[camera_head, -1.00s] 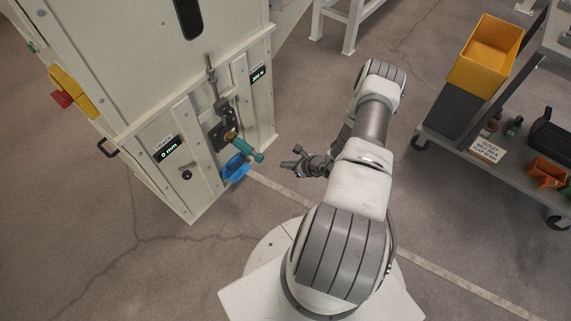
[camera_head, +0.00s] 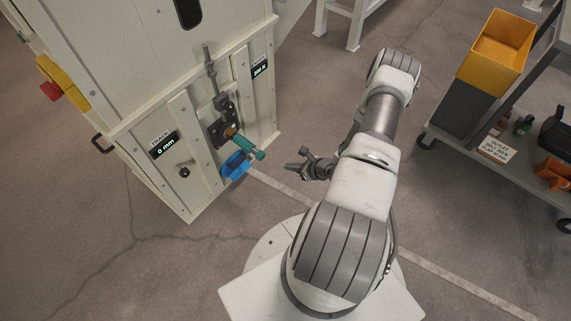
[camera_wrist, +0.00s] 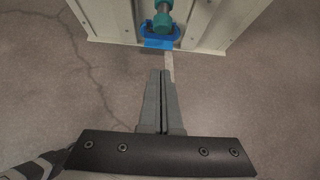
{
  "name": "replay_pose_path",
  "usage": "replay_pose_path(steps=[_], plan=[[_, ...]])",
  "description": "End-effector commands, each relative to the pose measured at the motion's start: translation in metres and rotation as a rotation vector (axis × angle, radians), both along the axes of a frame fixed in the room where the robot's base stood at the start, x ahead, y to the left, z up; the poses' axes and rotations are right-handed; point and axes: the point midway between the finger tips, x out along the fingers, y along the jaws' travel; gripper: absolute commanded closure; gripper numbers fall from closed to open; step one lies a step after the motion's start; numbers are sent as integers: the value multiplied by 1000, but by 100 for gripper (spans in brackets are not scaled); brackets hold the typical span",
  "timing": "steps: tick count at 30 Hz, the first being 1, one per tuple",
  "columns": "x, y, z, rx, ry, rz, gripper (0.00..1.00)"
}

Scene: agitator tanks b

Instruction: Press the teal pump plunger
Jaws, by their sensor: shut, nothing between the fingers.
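The teal pump plunger (camera_head: 249,148) sticks out from the front face of the cream cabinet, with a brass-coloured part and a dark bracket behind it. A blue part (camera_head: 236,166) sits just below it. In the wrist view the teal plunger (camera_wrist: 162,20) is at the top centre, above the blue part (camera_wrist: 158,42). My gripper (camera_head: 290,167) is shut and empty, to the right of the plunger and apart from it. In the wrist view its fingers (camera_wrist: 162,75) point up toward the blue part, with floor showing between.
The cream cabinet (camera_head: 140,100) carries a display reading 0 mm (camera_head: 164,145), a black knob (camera_head: 184,172) and a red button on a yellow box (camera_head: 51,91). A grey cart (camera_head: 470,150) with a yellow bin (camera_head: 497,47) stands at the right. Floor between is clear.

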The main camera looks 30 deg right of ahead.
Motion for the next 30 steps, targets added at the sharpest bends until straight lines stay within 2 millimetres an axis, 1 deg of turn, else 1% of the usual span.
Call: replay_pose_path(steps=[1, 3, 9, 11, 15, 19, 23, 30], plan=[[7, 4, -10, 1, -2, 3, 100], [17, 7, -21, 0, -1, 1, 100], [48, 19, -50, 0, -1, 0, 100], [57, 23, -57, 0, -2, 1, 100], [77, 30, -52, 0, -2, 1, 100], [88, 34, -50, 0, -1, 1, 100], [93, 36, -48, -1, 0, 1, 100], [93, 36, -47, -1, 0, 1, 100]])
